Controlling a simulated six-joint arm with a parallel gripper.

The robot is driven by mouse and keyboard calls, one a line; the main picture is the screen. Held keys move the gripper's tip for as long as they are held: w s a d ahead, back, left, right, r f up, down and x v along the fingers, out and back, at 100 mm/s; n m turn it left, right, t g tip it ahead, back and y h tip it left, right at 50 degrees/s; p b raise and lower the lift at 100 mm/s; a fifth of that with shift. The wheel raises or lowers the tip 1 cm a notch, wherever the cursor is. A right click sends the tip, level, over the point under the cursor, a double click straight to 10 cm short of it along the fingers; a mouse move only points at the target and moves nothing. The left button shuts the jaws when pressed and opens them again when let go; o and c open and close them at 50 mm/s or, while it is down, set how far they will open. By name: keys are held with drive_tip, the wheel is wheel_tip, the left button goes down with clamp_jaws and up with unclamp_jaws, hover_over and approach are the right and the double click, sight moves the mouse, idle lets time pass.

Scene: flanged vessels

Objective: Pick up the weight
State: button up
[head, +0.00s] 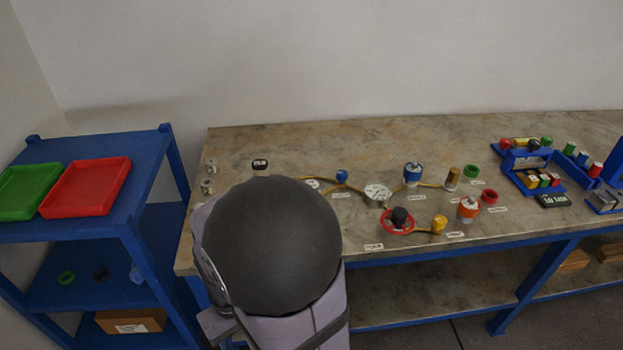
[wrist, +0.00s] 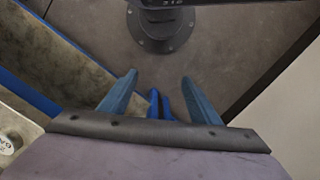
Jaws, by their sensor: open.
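Two small silver metal pieces stand at the left end of the bench in the head view, one farther back (head: 211,166) and one nearer (head: 207,187). They look like weights, but they are too small to be sure. My gripper (wrist: 160,92) is open in the wrist view, with its two blue fingers apart and nothing between them. It points down towards the floor beside the bench. In the head view my gripper is hidden behind my large grey arm joint. A pale round piece (wrist: 9,142) is cut off at the wrist view's left edge; I cannot tell what it is.
A blue shelf at left holds a red tray (head: 89,187) and a green tray (head: 28,192). The bench's back strip is clear.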

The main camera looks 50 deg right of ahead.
drive_tip(key=w+d+r+m+p, duration=0.1)
drive_tip(key=w+d, duration=0.3)
drive_tip(key=d, duration=0.5)
drive_tip(key=w+d+r+m+h+p, duration=0.1)
drive_tip(key=w+d+m+p, duration=0.2)
drive_tip(key=d, duration=0.7)
drive_tip(key=w+d+r+m+p, duration=0.2)
drive_tip(key=w+d, duration=0.3)
drive_tip(key=d, duration=0.4)
drive_tip(key=shift+w+d+t+h, duration=0.3)
drive_tip(key=shift+d+t+h, duration=0.05)
drive_tip(key=shift+t+h, duration=0.05)
drive_tip(key=w+d+r+m+h, duration=0.3)
drive_tip(key=w+d+r+m, duration=0.3)
drive_tip(key=d+r+m, duration=0.3)
drive_tip(key=shift+d+t, duration=0.4)
drive_tip(key=shift+d, duration=0.05)
drive_tip(key=shift+p, duration=0.3)
